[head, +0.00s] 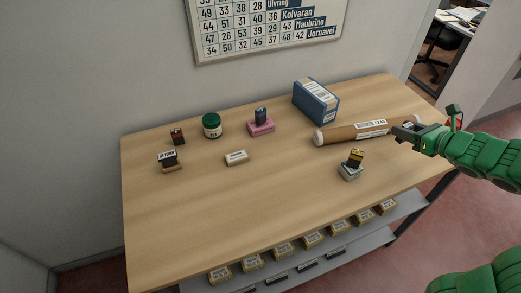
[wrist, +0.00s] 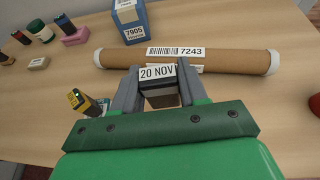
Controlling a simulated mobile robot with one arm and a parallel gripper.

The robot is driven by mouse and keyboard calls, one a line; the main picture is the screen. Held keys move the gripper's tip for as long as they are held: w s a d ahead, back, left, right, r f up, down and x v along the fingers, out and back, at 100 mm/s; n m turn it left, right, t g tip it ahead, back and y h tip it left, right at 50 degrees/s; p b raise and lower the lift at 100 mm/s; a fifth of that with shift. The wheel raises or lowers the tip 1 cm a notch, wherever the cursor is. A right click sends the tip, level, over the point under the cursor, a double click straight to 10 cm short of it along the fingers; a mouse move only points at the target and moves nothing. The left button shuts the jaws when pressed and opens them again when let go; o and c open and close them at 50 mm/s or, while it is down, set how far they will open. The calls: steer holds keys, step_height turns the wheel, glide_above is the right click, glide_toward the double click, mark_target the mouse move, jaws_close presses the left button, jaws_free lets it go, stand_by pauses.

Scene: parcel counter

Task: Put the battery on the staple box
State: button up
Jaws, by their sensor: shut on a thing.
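My gripper (head: 405,131) is at the table's right side, by the right end of the cardboard tube. In the wrist view it (wrist: 160,92) is shut on a dark block with a "20 NOV" label, a date stamp (wrist: 157,73). A yellow-and-black battery (head: 356,158) stands on a small grey box (head: 350,173), left of my gripper in the wrist view. A blue-and-black battery (head: 261,114) stands on a pink box (head: 262,128). A red-and-black battery (head: 177,136) stands at the back left. I cannot read which small box holds staples.
The cardboard tube (head: 340,134) lies just beyond my gripper, before the blue box (head: 316,102). A green-lidded jar (head: 212,126), a RETURN stamp (head: 168,161) and an eraser (head: 236,157) stand left. The table's (head: 230,215) front left is clear. A lower shelf holds several small boxes.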

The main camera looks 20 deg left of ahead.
steer(key=s+a+r+n+g+y, duration=0.1)
steer(key=s+a+n+g, duration=0.2)
steer(key=s+a, duration=0.5)
steer(key=s+a+r+n+g+y, duration=0.1)
steer(key=s+a+r+n+g, duration=0.2)
steer(key=a, duration=0.8)
steer(key=s+a+n+g+y, duration=0.1)
steer(key=s+a+n+g, duration=0.25)
steer(key=s+a, duration=0.45)
steer(key=s+a+n+g+h, duration=0.1)
steer(key=s+a+n+g, duration=0.25)
steer(key=s+a, duration=0.55)
glide_above(237, 156)
steer(key=shift+m+g, duration=0.4)
step_height(237, 156, down, 8)
steer(key=shift+s+d+f, duration=0.1)
steer(key=shift+s+f, duration=0.05)
steer(key=shift+f, duration=1.95)
steer(key=shift+f, duration=0.1)
